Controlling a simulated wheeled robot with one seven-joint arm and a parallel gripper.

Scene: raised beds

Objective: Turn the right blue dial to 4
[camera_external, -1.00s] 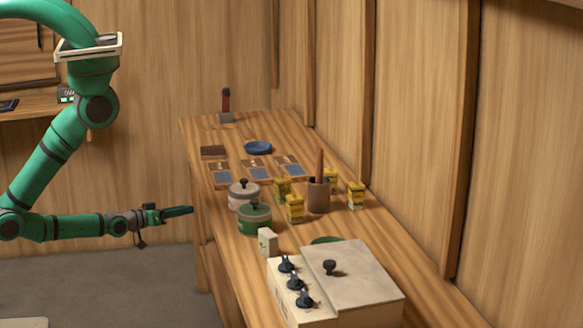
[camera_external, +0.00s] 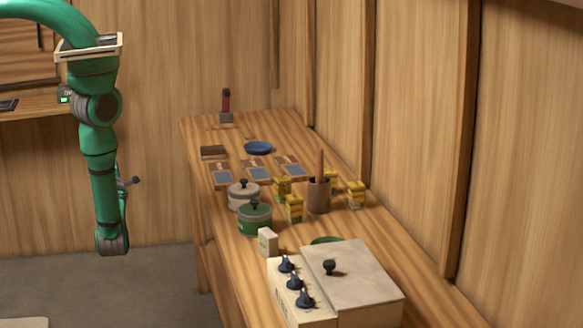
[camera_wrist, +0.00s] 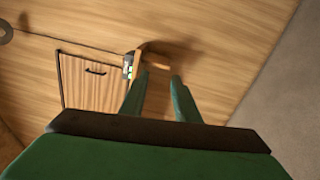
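Three dark blue dials stand in a row on the front of a cream box (camera_external: 283,300) at the near end of the bench. They are a far dial (camera_external: 287,264), a middle dial (camera_external: 295,282) and a near dial (camera_external: 305,299). Their markings are too small to read. My gripper (camera_wrist: 159,88) shows in the wrist view with two green fingers apart and nothing between them. In the external view it is mostly hidden behind my hanging forearm, well left of the box. No dial shows in the wrist view.
The wooden bench (camera_external: 222,249) carries a grey pot (camera_external: 243,197), a green pot (camera_external: 254,219), several yellow boxes, a brown cup (camera_external: 318,195) and a small white box (camera_external: 267,241). A cream lid (camera_external: 352,276) adjoins the dials. Open floor lies left of the bench.

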